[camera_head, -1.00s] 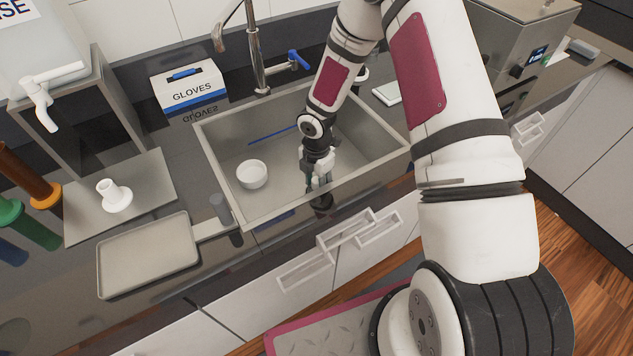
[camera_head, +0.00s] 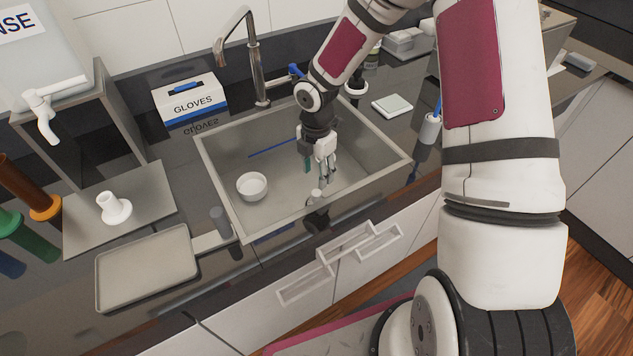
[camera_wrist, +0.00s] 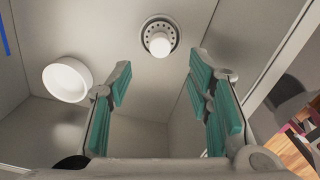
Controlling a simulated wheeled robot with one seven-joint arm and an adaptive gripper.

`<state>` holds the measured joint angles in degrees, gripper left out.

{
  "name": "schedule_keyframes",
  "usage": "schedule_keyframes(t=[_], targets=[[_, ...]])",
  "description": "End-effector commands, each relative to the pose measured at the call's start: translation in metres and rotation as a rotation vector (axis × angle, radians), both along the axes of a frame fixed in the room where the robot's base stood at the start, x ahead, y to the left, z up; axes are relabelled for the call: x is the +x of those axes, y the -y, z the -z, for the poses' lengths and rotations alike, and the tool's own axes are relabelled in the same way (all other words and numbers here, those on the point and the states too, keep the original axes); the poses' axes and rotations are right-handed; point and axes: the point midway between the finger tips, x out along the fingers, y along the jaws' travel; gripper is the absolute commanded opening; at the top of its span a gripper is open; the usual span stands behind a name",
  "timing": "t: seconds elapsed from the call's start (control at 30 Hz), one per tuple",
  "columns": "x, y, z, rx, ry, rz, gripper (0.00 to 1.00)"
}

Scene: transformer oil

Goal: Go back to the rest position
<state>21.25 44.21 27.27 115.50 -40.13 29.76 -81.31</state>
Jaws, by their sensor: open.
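My gripper (camera_head: 322,168) hangs over the right part of the sink basin (camera_head: 285,205) in the head view. In the wrist view its teal-padded fingers (camera_wrist: 160,115) are spread apart with nothing between them. A small white cylindrical thing (camera_head: 317,196) stands below the gripper; in the wrist view it stands on the round drain (camera_wrist: 159,38), apart from the fingers. A white bowl (camera_head: 252,186) sits on the basin floor to the left; it also shows in the wrist view (camera_wrist: 67,80).
A tall faucet (camera_head: 256,70) stands behind the basin. A gloves box (camera_head: 190,100) is behind left. A grey tray (camera_head: 147,268) and a white funnel-like piece (camera_head: 113,207) are on the left counter. A blue stick (camera_head: 272,149) lies in the basin. A white holder (camera_head: 431,128) stands to the right.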

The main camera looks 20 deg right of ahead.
Motion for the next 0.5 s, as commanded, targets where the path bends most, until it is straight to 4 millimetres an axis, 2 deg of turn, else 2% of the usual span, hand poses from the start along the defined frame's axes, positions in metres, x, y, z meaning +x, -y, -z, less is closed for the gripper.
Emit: schedule_keyframes(t=[0.17, 0.5], targets=[[-0.0004, 0.0002, -0.0119, 0.0, 0.0, 0.0, 0.46], [-0.0004, 0.0001, -0.0129, 0.0, -0.001, 0.0, 0.46]])
